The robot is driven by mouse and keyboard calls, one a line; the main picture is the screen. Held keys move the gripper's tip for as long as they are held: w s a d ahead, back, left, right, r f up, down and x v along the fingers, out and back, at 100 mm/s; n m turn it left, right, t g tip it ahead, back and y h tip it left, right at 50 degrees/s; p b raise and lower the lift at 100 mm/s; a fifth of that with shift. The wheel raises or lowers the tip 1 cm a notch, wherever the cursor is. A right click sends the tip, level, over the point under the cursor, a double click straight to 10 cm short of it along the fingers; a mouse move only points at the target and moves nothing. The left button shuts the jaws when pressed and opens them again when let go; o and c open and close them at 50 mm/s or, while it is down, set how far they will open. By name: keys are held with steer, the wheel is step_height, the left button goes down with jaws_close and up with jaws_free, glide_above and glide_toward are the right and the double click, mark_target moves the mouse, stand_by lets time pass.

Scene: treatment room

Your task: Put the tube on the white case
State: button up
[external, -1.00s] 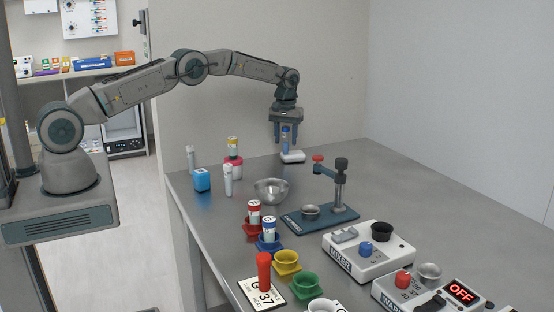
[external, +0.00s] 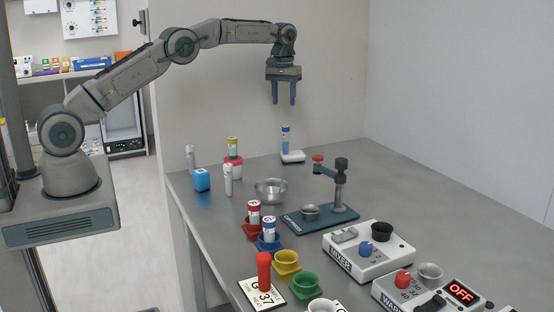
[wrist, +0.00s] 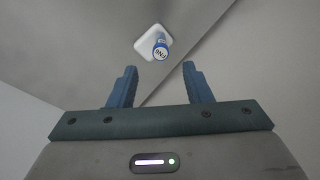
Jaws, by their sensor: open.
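A tube (external: 286,139) with a blue band and a pale cap stands upright on the small white case (external: 293,157) at the back of the table. In the wrist view the tube (wrist: 160,48) shows from above, cap towards me, on the white case (wrist: 146,45). My gripper (external: 284,102) is open and empty, above the tube and clear of it. In the wrist view its two blue fingers (wrist: 160,85) are spread apart with nothing between them.
A press stand (external: 338,190), a mixer (external: 368,251) and coloured cups (external: 286,261) stand nearer. The back right of the table is clear.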

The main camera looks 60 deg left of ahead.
steer(key=s+d+r+m+t, duration=0.1)
steer(key=s+d+r+m, duration=0.15)
steer(key=s+r, duration=0.55)
steer(key=s+d+r+m+t, duration=0.15)
steer(key=s+d+r, duration=0.35)
steer(key=s, duration=0.6)
steer(key=s+d+f+m, duration=0.1)
steer(key=s+f+m, duration=0.1)
steer(key=s, duration=1.1)
steer(key=s+d+f+m, duration=0.1)
steer(key=s+f+m, duration=0.1)
steer(key=s, duration=1.2)
steer(key=shift+d+f+t, duration=0.25)
steer(key=shift+f+t, duration=0.2)
steer(key=shift+f, duration=0.3)
